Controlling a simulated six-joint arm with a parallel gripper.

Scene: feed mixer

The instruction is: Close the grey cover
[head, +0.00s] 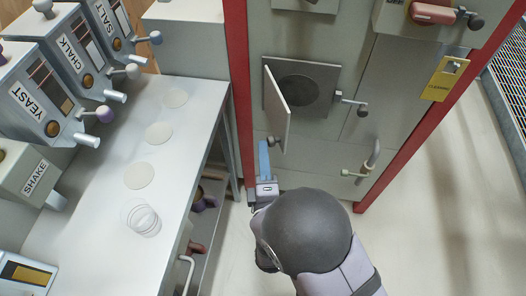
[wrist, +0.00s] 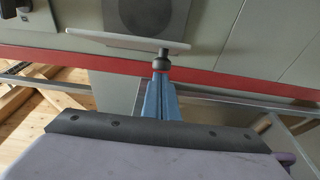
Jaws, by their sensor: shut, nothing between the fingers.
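The grey cover (head: 277,108) is a hinged square plate on the front of the machine. It stands swung out, open, beside a dark round opening (head: 299,91) in a square frame. A dark round knob (head: 279,142) sits near its lower edge. My gripper (head: 264,148) is below the cover, its blue fingers shut and pointing at the knob. In the wrist view the cover (wrist: 130,40) shows nearly edge-on, and its knob (wrist: 162,58) is right at the tips of my gripper (wrist: 162,76). I cannot tell whether they touch.
A latch handle (head: 352,101) juts out right of the opening. A pipe valve (head: 368,162) is lower right. A red frame post (head: 240,100) runs left of the cover. A counter (head: 185,110) with dispensers stands at left. Floor at right is clear.

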